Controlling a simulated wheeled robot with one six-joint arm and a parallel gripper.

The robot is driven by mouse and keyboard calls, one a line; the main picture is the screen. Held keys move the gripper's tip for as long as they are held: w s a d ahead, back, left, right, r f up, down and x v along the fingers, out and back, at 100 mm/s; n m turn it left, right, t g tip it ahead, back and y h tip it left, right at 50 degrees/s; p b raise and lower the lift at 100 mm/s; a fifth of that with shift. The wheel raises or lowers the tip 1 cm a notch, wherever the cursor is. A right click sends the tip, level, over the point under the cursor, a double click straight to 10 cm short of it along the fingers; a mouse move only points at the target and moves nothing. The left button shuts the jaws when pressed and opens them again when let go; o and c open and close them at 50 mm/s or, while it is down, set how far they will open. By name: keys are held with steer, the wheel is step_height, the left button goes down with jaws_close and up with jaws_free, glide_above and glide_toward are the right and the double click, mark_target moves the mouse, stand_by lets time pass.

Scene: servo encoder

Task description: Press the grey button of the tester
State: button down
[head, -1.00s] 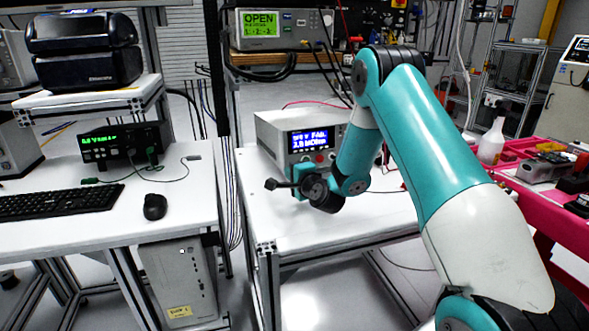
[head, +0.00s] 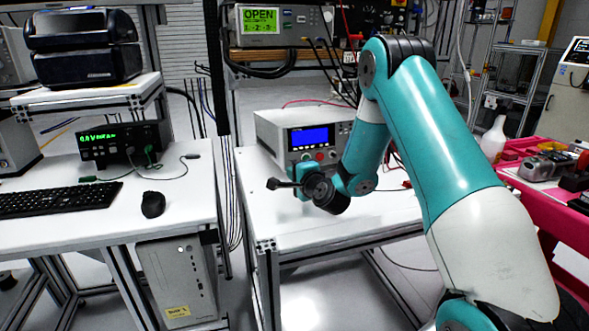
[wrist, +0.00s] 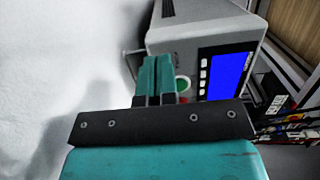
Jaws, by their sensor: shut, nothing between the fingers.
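The tester (head: 272,134) is a light grey box with a blue screen (head: 310,138), standing on the white table. It also shows in the wrist view (wrist: 200,36), with its blue screen lit plain. A green button (wrist: 182,84) sits right of my fingers, with a column of small pale keys beside the screen. I cannot pick out the grey button; my fingers cover part of the front panel. My gripper (wrist: 157,62) has its teal fingers shut together and empty, pointing at the panel. In the head view my gripper (head: 303,170) is just in front of the tester's lower front; contact cannot be told.
The white table (head: 262,215) is mostly clear left of the tester. An instrument reading OPEN (head: 283,26) stands on the shelf above, with cables hanging behind. A keyboard (head: 52,198) and mouse (head: 153,204) lie on the left desk. A pink bench (head: 545,200) is at right.

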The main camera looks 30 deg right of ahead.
steer(key=shift+s+f, duration=0.1)
steer(key=shift+s+b, duration=0.3)
steer(key=shift+b, duration=0.3)
steer(key=s+b, duration=0.1)
steer(key=s, duration=0.1)
steer(key=s+a+b, duration=0.1)
steer(key=s+b, duration=0.3)
steer(key=shift+a+r, duration=0.15)
steer(key=shift+r, duration=0.2)
steer(key=shift+s+a+r+b, duration=0.1)
steer(key=shift+s+r+b, duration=0.05)
steer(key=shift+s+b, duration=0.15)
